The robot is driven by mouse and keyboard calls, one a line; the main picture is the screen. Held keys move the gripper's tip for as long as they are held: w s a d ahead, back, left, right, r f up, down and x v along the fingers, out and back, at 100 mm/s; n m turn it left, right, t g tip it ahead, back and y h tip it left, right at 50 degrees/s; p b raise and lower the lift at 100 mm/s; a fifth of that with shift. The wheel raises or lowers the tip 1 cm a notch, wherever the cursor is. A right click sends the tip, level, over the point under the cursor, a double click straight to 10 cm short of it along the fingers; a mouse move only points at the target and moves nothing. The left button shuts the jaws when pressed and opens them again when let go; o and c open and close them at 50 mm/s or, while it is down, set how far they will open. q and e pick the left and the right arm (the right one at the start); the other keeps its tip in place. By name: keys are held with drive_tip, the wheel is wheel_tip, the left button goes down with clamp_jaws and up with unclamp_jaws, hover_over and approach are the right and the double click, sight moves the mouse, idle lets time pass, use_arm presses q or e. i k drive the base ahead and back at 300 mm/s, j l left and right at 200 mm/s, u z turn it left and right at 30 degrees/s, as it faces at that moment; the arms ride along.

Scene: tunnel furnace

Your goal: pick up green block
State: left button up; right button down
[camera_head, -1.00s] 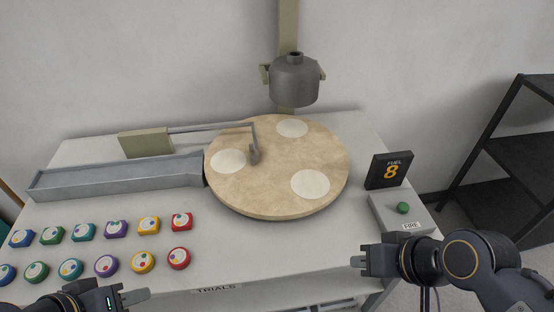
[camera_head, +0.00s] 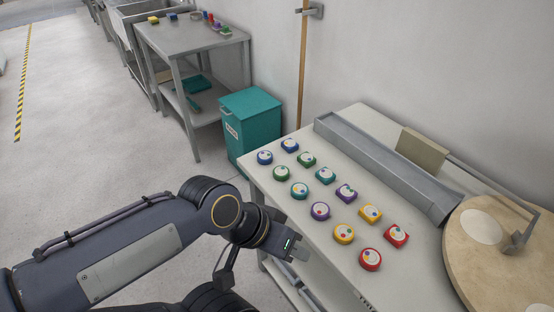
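Two green pieces with white round faces lie among the coloured pieces on the white table (camera_head: 372,120). One is a squarish green block (camera_head: 306,159) in the row nearer the grey channel. The other is a round green piece (camera_head: 281,173) in the row nearer the table's edge. Both lie flat and show fully. My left gripper (camera_head: 297,254) is beside the table's near edge, in front of the rows and apart from both green pieces. No piece shows in it, but its finger gap cannot be made out. My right gripper is out of view.
Blue (camera_head: 265,157), teal (camera_head: 299,190), purple (camera_head: 320,211), yellow (camera_head: 343,234) and red (camera_head: 370,259) pieces stand close around the green ones. A grey channel (camera_head: 385,168) runs behind them to a round disc (camera_head: 500,262). A teal bin (camera_head: 250,125) stands beyond the table.

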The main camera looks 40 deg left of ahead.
sight(306, 158)
drive_tip(key=u, duration=1.2)
drive_tip(key=j+z, duration=0.1)
drive_tip(key=j, duration=0.4)
drive_tip(key=i+j+z, duration=0.3)
drive_tip(key=j, duration=0.45)
drive_tip(key=j+z, duration=0.3)
drive_tip(key=j, duration=0.45)
drive_tip(key=i+j+z, duration=0.15)
drive_tip(key=j+z, duration=0.15)
drive_tip(key=j, duration=0.5)
drive_tip(key=i+j+z, duration=0.3)
drive_tip(key=j, duration=0.3)
drive_tip(key=i+j+z, duration=0.3)
drive_tip(key=j, duration=0.35)
drive_tip(key=i+j+z, duration=0.15)
drive_tip(key=i+j, duration=0.2)
drive_tip(key=i, duration=0.2)
